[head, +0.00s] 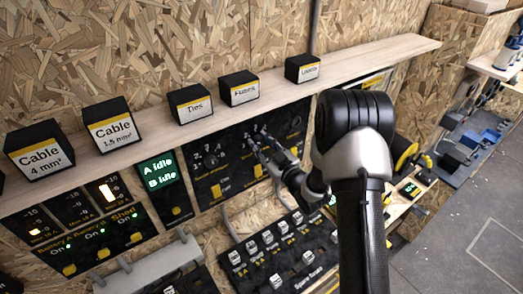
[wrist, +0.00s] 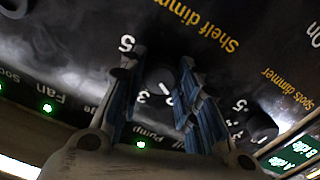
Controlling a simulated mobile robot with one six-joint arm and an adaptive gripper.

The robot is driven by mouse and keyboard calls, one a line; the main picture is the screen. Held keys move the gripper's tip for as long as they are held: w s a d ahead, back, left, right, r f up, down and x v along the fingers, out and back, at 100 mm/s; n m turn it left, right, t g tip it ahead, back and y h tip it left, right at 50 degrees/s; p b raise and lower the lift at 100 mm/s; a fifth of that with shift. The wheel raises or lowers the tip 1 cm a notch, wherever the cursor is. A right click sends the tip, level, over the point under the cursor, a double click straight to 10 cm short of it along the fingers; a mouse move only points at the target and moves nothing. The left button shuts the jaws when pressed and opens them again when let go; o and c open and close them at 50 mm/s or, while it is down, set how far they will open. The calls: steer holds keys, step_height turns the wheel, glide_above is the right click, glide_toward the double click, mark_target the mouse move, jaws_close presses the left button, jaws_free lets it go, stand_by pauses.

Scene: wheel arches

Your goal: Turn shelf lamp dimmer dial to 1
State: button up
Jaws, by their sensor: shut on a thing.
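The shelf dimmer dial (wrist: 160,77) is a small dark knob on a black panel (wrist: 90,50), under the upside-down yellow "Shelf dimmer" label (wrist: 200,22) in the wrist view. My gripper (wrist: 162,70) has its two blue-padded fingers on either side of this dial and is shut on it. White scale numbers, among them a 5 and a 3, show around the dial. The fingers hide part of the scale, and I cannot tell where the dial points. In the head view my gripper (head: 258,140) reaches the panel, and the dial is too small to make out.
The spots dimmer dial (wrist: 262,126) stands to the right of my fingers in the wrist view. Green lights (wrist: 48,107) sit below. In the head view, a wooden shelf (head: 230,105) with several black labelled boxes (head: 240,88) runs above the panel. A slanted switch board (head: 285,250) lies below.

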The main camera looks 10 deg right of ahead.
steer(key=n+b, duration=0.1)
steer(key=b, duration=0.2)
steer(key=n+b, duration=0.2)
steer(key=b, duration=0.1)
steer(key=n+b, duration=0.2)
steer(key=b, duration=0.1)
steer(key=shift+f, duration=0.35)
steer(key=n+b, duration=0.1)
steer(key=b, duration=0.1)
steer(key=n+b, duration=0.1)
steer(key=b, duration=0.1)
steer(key=shift+r+n, duration=0.2)
steer(key=shift+n, duration=0.1)
steer(key=shift+r+n+b, duration=0.1)
steer(key=shift+n+b, duration=0.2)
steer(key=shift+b, duration=0.05)
steer(key=o, duration=1.1)
steer(key=v, duration=1.2)
steer(key=shift+w+d, duration=0.1)
